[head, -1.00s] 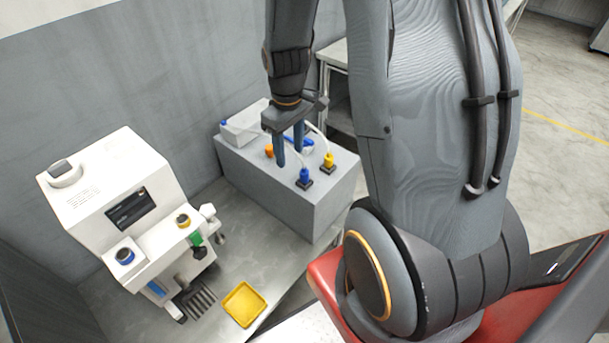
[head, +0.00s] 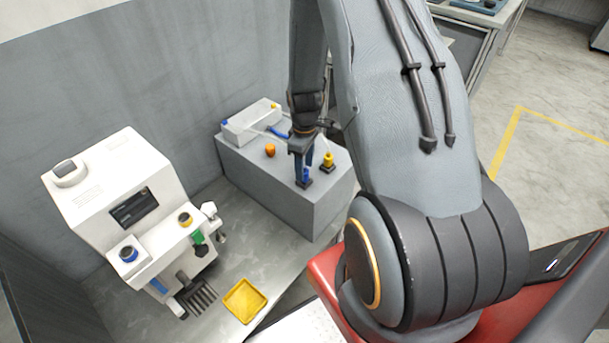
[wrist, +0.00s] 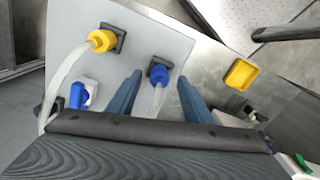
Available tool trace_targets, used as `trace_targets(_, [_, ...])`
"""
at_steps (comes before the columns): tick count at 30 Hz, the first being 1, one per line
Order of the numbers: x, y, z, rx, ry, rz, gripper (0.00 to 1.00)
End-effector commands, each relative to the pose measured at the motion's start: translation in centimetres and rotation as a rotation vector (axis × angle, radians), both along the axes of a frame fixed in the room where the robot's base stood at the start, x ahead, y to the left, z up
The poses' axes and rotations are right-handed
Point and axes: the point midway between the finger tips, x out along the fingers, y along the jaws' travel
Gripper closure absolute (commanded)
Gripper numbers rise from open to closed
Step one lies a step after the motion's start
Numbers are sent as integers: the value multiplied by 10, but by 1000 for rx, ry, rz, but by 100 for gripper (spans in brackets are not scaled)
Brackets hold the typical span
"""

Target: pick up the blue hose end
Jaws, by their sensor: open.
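The blue hose end (wrist: 158,74) stands in a dark square socket on top of the grey block, with a clear hose running from it. In the head view the blue hose end (head: 305,176) is partly hidden by my fingers. My gripper (head: 303,163) is open above the block, its fingers pointing down around the blue hose end. In the wrist view my gripper (wrist: 158,92) has one blue finger on each side of the hose end, with a gap on both sides. I cannot tell whether the fingertips are level with it.
A yellow hose end (head: 328,161) stands in a socket close by on the grey block (head: 270,189). An orange cap (head: 270,150) and a white box (head: 250,122) are behind. A white machine (head: 120,195) and a yellow tray (head: 244,301) stand on the metal table (head: 215,315).

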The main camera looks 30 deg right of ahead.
Motion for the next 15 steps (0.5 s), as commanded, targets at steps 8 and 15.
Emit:
trace_targets(8, [2, 1, -29, 1, 2, 0, 54])
trace_targets(15, [3, 0, -34, 0, -1, -1, 54])
